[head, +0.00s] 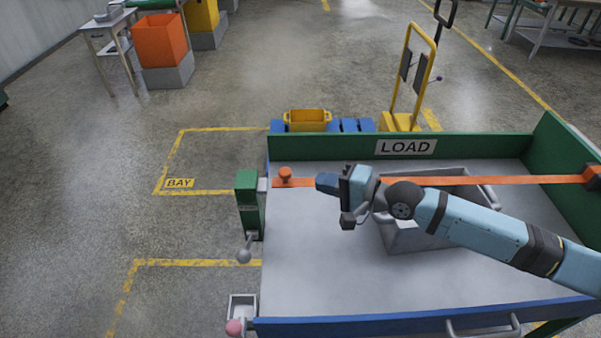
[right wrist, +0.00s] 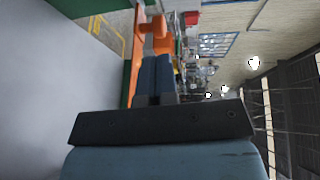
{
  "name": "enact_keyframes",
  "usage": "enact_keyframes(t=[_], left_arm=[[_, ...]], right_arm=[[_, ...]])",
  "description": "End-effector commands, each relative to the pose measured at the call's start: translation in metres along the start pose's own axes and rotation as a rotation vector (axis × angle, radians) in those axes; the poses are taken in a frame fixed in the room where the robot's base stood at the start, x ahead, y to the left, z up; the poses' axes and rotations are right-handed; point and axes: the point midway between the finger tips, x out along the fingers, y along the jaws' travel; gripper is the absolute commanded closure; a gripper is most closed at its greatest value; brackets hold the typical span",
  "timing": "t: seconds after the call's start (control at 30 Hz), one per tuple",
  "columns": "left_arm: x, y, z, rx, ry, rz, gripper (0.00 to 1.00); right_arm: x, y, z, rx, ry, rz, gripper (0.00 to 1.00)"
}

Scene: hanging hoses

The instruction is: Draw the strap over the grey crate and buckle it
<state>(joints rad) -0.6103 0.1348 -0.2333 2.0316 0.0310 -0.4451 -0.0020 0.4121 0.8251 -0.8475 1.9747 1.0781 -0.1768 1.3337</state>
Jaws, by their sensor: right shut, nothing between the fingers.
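The grey crate (head: 400,236) stands on the grey bed of the green-walled LOAD platform, partly hidden by my right arm. The orange strap (head: 520,180) runs from the right wall across the crate's far part towards an orange knob-topped end piece (head: 286,175) near the bed's left edge. My right gripper (head: 326,183) is shut and empty, just right of that end piece. In the right wrist view its blue fingers (right wrist: 156,78) are together beside the strap (right wrist: 133,70), with the orange end piece (right wrist: 157,38) beyond. I cannot tell whether the end is buckled. My left gripper is out of view.
A green post (head: 249,200) with a ball-ended lever (head: 244,254) stands at the bed's left edge. A pink knob (head: 235,327) is at the near left corner. A yellow hand truck (head: 412,80) and yellow bin (head: 307,118) stand behind. The left bed is clear.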

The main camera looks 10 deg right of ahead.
Motion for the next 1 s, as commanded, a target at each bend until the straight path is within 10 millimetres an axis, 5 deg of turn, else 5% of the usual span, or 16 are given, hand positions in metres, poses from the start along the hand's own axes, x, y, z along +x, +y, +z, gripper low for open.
enact_keyframes(t=[0.3,0.83,1.0], left_arm=[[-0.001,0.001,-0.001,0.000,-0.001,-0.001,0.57],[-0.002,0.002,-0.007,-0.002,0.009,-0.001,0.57],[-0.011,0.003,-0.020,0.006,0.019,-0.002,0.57]], right_arm=[[0.051,-0.001,0.000,0.000,0.000,-0.001,1.00],[0.061,-0.001,0.001,-0.001,0.000,0.000,1.00],[0.078,-0.007,0.010,0.004,-0.001,-0.001,1.00]])
